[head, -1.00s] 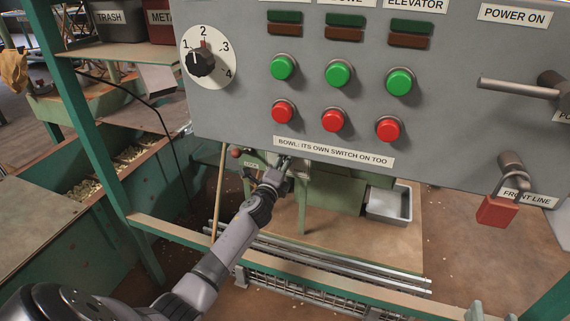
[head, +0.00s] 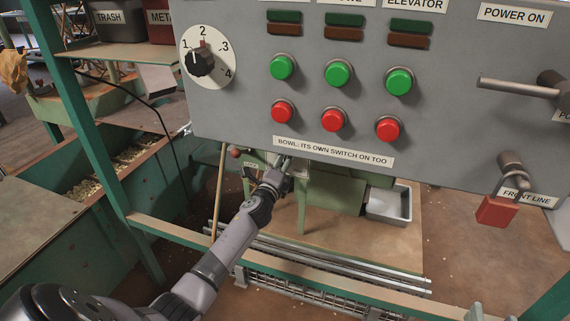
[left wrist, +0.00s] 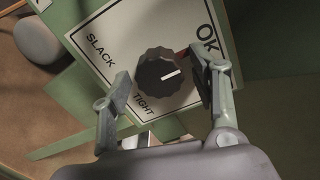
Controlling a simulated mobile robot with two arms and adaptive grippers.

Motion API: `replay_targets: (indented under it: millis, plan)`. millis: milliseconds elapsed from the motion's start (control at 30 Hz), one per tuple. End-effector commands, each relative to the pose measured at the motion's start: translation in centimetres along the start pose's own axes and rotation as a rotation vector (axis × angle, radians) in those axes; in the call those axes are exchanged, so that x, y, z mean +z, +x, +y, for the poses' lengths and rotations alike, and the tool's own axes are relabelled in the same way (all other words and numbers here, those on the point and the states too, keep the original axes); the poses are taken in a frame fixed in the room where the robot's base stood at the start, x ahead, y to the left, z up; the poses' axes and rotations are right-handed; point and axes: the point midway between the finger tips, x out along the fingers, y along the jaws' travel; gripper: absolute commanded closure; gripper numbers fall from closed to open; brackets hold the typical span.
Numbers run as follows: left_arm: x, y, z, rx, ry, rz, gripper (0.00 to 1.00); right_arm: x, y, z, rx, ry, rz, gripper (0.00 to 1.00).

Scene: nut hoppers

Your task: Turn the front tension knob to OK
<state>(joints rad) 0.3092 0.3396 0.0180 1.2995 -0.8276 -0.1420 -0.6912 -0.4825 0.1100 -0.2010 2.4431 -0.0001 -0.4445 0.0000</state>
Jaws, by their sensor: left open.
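The front tension knob (left wrist: 157,70) is a black fluted knob on a white plate (left wrist: 92,25) marked SLACK, TIGHT and OK, in the left wrist view. Its white pointer line points right and slightly up, a little below the red mark near OK. My left gripper (left wrist: 160,69) is open, with one finger on each side of the knob; I cannot tell if they touch it. The right finger partly covers the red mark. In the head view my left gripper (head: 281,168) reaches below the control panel, and the knob cannot be made out there.
The grey control panel (head: 235,110) with green and red buttons hangs over my left gripper. A numbered dial (head: 203,60) is on its left. A green frame rail (head: 180,232) crosses below my arm. A metal tray (head: 390,203) stands right of it.

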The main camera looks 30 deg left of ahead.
Motion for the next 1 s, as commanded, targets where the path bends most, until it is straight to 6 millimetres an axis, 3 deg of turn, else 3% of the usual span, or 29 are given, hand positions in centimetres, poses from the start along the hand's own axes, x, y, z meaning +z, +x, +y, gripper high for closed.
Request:
replay_targets:
  millis: [233, 367, 800, 1000]
  plan:
    - [0.1, -0.2, 0.0, -0.001, 0.001, -0.001, 0.45, -0.3, 0.2, 0.0, -0.002, -0.004, 0.008, 0.60]
    - [0.1, -1.3, 0.1, 0.000, 0.003, -0.001, 0.45, -0.3, 0.2, 0.0, -0.002, -0.003, 0.008, 0.60]
    - [0.0, -9.7, 0.1, 0.001, 0.000, 0.001, 0.45, -0.3, 0.1, 0.0, -0.002, -0.002, 0.007, 0.60]
    - [0.0, -11.7, 0.1, 0.001, 0.000, 0.000, 0.45, -0.3, 0.1, 0.0, -0.001, -0.002, 0.007, 0.60]
